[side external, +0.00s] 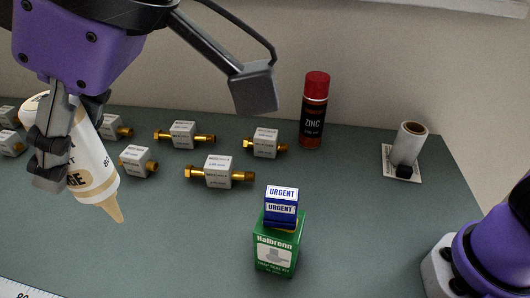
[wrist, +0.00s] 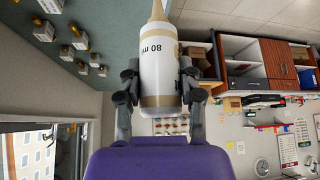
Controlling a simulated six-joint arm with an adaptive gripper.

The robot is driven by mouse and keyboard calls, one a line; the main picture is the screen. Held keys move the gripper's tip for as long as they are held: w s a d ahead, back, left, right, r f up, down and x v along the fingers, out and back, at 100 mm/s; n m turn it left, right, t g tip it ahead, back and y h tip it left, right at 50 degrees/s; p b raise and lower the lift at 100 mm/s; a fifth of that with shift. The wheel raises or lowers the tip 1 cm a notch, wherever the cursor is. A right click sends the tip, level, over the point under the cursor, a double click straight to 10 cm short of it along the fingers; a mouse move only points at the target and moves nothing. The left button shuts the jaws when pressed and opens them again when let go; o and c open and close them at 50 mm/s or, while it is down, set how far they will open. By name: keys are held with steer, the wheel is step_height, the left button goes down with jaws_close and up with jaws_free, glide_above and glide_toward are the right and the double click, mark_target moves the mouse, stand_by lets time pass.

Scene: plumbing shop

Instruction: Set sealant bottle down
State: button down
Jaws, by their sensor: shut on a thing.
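The sealant bottle (side external: 92,165) is white with a tan band and a tan conical nozzle. My gripper (side external: 55,160) is shut on it at the left of the side external view and holds it above the bench. The bottle is tilted, with its nozzle pointing down and to the right. In the wrist view the bottle (wrist: 158,65) sits between both fingers of my gripper (wrist: 158,90), its nozzle toward the top edge and "80 ml" printed on its side. The fingers partly cover the bottle in the side external view.
On the grey-green bench (side external: 190,240) stand several brass fittings with white blocks (side external: 220,172), a red-capped zinc can (side external: 314,110), and a green box (side external: 278,248) with a blue "URGENT" box (side external: 281,206) on top. A paper roll (side external: 408,145) stands at the right. The front-left bench is mostly clear.

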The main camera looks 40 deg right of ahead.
steer(key=d+m+t+h, duration=0.35)
steer(key=d+m, duration=0.45)
steer(key=d, duration=1.4)
step_height(320, 180, down, 10)
steer(key=shift+m+g, duration=0.25)
steer(key=shift+m, duration=0.05)
steer(key=shift+w+d+f, duration=1.4)
steer(key=shift+d+f, duration=0.15)
steer(key=shift+f, duration=0.35)
steer(key=shift+w+d+f, duration=1.35)
steer(key=shift+d+f, duration=0.15)
steer(key=shift+f, duration=0.45)
steer(key=shift+w+d+f, duration=1.4)
steer(key=shift+d+f, duration=0.15)
steer(key=shift+f, duration=0.35)
steer(key=shift+f, duration=0.15)
steer(key=shift+c, duration=2.4)
jaws_free()
